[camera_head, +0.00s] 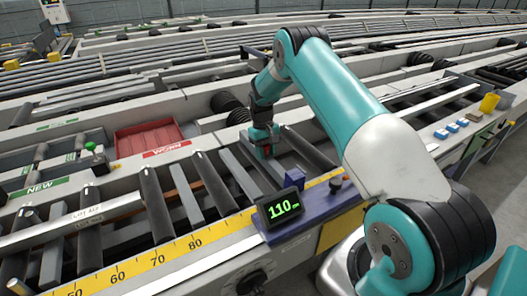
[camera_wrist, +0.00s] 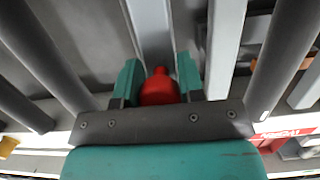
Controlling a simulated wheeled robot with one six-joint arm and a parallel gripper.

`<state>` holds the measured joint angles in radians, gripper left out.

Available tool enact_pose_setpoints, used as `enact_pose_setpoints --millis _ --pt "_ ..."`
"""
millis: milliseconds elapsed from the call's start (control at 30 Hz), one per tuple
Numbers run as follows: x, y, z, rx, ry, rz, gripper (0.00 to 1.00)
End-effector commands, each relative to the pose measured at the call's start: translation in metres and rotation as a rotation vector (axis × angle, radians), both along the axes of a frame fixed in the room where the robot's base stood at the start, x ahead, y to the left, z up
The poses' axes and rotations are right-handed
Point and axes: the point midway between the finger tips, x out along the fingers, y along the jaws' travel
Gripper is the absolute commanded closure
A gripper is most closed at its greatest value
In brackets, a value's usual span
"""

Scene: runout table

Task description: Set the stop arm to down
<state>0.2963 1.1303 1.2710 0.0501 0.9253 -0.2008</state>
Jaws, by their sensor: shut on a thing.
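My gripper (camera_head: 263,145) points down among the rollers, behind the blue stop carriage (camera_head: 325,208) with its green 110 display (camera_head: 283,207). In the wrist view its two teal fingers (camera_wrist: 157,85) are closed around a red knob (camera_wrist: 159,88). A light grey bar (camera_wrist: 151,28) runs away from the knob toward the top of that view and looks like the stop arm. The fingers hide the sides of the knob. In the head view the gripper covers the knob, and I cannot tell the bar's tilt.
A yellow scale (camera_head: 155,258) runs along the table's front edge. Dark rollers (camera_head: 158,205) and grey bars flank the gripper.

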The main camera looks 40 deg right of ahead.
Motion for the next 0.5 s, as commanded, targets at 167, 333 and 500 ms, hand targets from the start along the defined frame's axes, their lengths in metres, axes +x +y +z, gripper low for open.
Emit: enact_pose_setpoints --millis 167,333,500 --pt "-0.0015 0.0006 -0.0045 0.001 0.004 0.0 1.0" --pt "-0.0018 0.0006 -0.0048 0.002 0.004 0.0 0.42" --pt "-0.0012 0.0005 -0.0036 0.0 0.003 0.0 0.4"
